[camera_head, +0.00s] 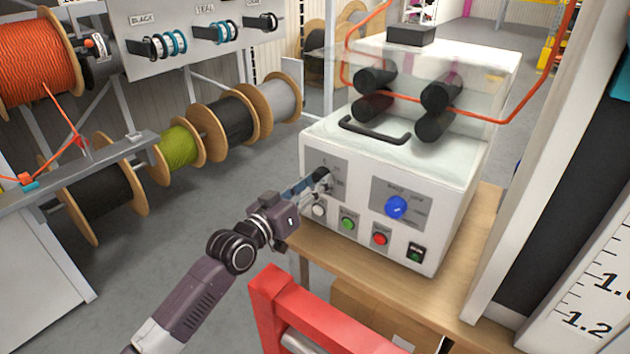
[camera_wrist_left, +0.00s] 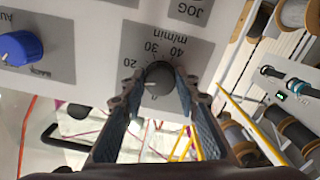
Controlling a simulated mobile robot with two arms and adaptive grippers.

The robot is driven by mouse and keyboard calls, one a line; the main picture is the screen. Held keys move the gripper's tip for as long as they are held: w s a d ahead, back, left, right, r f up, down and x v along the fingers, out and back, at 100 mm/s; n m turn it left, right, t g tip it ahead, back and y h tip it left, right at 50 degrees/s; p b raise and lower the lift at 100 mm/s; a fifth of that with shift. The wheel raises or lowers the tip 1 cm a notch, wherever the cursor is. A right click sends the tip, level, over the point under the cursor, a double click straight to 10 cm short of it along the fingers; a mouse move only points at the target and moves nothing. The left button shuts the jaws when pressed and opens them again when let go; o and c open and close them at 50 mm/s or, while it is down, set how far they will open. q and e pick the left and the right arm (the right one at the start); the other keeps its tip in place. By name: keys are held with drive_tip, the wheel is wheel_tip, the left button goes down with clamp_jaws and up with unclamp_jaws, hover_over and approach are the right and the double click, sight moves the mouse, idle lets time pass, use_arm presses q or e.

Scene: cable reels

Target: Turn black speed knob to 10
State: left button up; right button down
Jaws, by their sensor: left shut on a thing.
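The white machine (camera_head: 375,185) stands on a wooden table. Its black speed knob (camera_wrist_left: 160,75) sits on a grey dial plate marked 20, 30, 40 and m/min, seen upside down in the left wrist view. My left gripper (camera_wrist_left: 160,88) has a fingertip on each side of the knob and is shut on it. A pale mark shows on the knob's lower edge in that view; I cannot tell its exact reading, and the 10 mark is not visible. My right gripper is not in view.
A blue knob (camera_head: 396,207) is right of the dial. A green button (camera_head: 347,223), a red button (camera_head: 380,238) and a black switch (camera_head: 416,252) line the panel below. A red frame (camera_head: 300,310) stands in front. Cable reels (camera_head: 235,118) are at left.

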use_arm(q)
drive_tip(key=shift+n+p, duration=0.35)
drive_tip(key=shift+n, duration=1.85)
drive_tip(key=o, duration=1.2)
drive_tip(key=shift+c, duration=0.2)
drive_tip(key=shift+s, duration=0.1)
drive_tip(key=v, duration=1.2)
